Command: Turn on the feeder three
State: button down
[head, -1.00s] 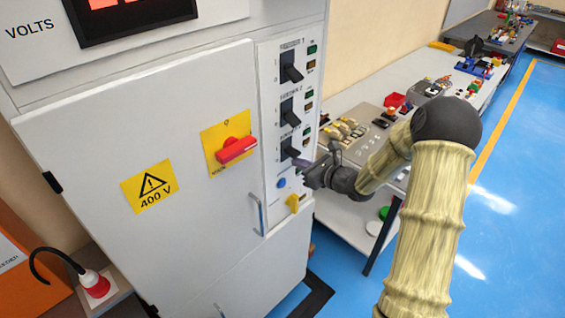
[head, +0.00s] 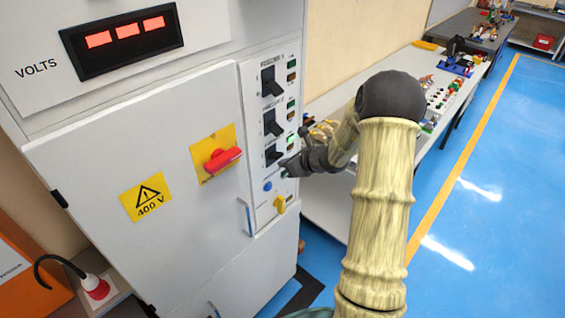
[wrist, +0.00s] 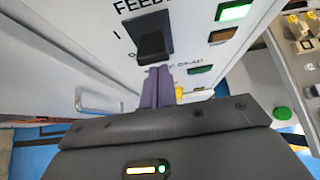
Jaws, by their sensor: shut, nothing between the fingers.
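The feeder three switch (head: 272,153) is the lowest of three black lever switches on the cabinet's control strip. In the wrist view its black handle (wrist: 152,44) juts out from a dark plate under a partly cut-off FEEDER label. The lamp beside it (wrist: 233,11) glows green; it also shows bright green in the head view (head: 290,140). My gripper (head: 284,171) is just below this switch. Its purple fingers (wrist: 157,86) are shut together and empty, with their tips right under the handle. I cannot tell whether they touch it.
The feeder one (head: 270,82) and feeder two (head: 271,123) switches sit above, with dark lamps. A blue button (head: 267,186) and yellow knob (head: 280,205) are below. A red handle (head: 222,160) and a door handle (head: 246,216) are left. A cluttered bench (head: 330,205) stands right.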

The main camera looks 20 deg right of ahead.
jog(key=shift+r+p, duration=0.4)
jog(key=shift+r, duration=0.4)
jog(key=shift+w, duration=0.1)
